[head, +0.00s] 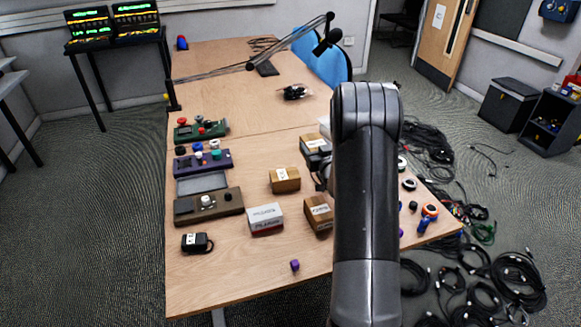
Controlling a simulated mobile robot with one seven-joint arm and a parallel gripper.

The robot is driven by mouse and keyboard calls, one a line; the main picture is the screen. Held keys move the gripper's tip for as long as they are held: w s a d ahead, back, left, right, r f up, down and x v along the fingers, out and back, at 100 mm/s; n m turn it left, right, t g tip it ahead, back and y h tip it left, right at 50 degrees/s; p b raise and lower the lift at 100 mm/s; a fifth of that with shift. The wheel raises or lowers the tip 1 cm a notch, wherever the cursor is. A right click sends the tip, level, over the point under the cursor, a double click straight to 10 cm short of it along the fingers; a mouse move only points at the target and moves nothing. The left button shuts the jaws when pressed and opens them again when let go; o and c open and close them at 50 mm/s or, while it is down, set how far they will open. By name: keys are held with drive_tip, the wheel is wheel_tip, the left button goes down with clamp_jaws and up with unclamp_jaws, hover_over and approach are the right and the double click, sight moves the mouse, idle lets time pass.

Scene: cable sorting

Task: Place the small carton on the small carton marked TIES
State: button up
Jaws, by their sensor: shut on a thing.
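My gripper (323,177) shows only in part at the left edge of my arm, which hides most of it. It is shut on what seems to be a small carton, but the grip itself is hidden. A small brown carton (285,180) with a white label sits on the table to the left of my gripper. Another brown carton (319,214) with dark print shows just below my gripper in the picture, partly behind my arm. A dark-topped brown box (315,148) shows just above it. The labels are too small to read, so I cannot tell which says TIES.
A white and red box (265,219) stands at the front. Control panels (208,205) line the table's left edge, with a black labelled block (197,242) and a purple cube (295,265) in front. Small round parts lie to the right. Cables (490,285) cover the floor at right.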

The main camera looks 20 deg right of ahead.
drive_tip(key=w+a+f, duration=0.4)
drive_tip(key=a, duration=0.1)
drive_tip(key=w+a+f, duration=0.2)
drive_tip(key=a, duration=0.1)
drive_tip(key=shift+w+a+f, duration=0.25)
drive_tip(key=shift+w+f, duration=0.05)
drive_tip(key=shift+w, duration=0.05)
drive_tip(key=shift+f, duration=2)
drive_tip(key=shift+f, duration=0.15)
drive_tip(key=o, duration=1.1)
drive_tip(key=shift+o, duration=0.2)
